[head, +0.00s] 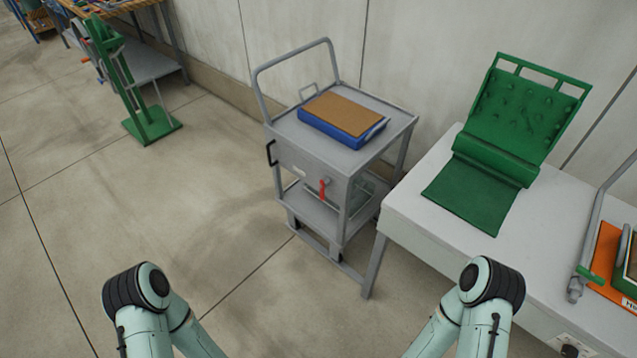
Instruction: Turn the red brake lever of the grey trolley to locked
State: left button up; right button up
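The grey trolley (297,160) stands in the middle of the head view, beside the white table. Its red brake lever (322,189) is on the front panel and hangs roughly straight down from its pivot. Any lock markings are too small to read. A blue box with a brown top (343,119) lies on the trolley's top. Both of my arms show only as pale green links at the bottom of the view, well short of the trolley. Neither gripper is in view.
A white table (422,205) stands close on the trolley's right, carrying a green padded stand (522,115) and an orange board (603,257). A green floor stand (152,125) is at the upper left. The floor left of the trolley is clear.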

aim_at(324, 183)
jog(key=i+j+z, duration=0.1)
jog(key=i+j, duration=0.25)
jog(key=i+j+z, duration=0.1)
jog(key=i+j, duration=0.2)
jog(key=j, duration=0.2)
jog(key=i+j+z, duration=0.1)
jog(key=i+j, duration=0.2)
jog(key=j, duration=0.15)
jog(key=i+j+z, duration=0.1)
jog(key=i+j, duration=0.2)
jog(key=j, duration=0.15)
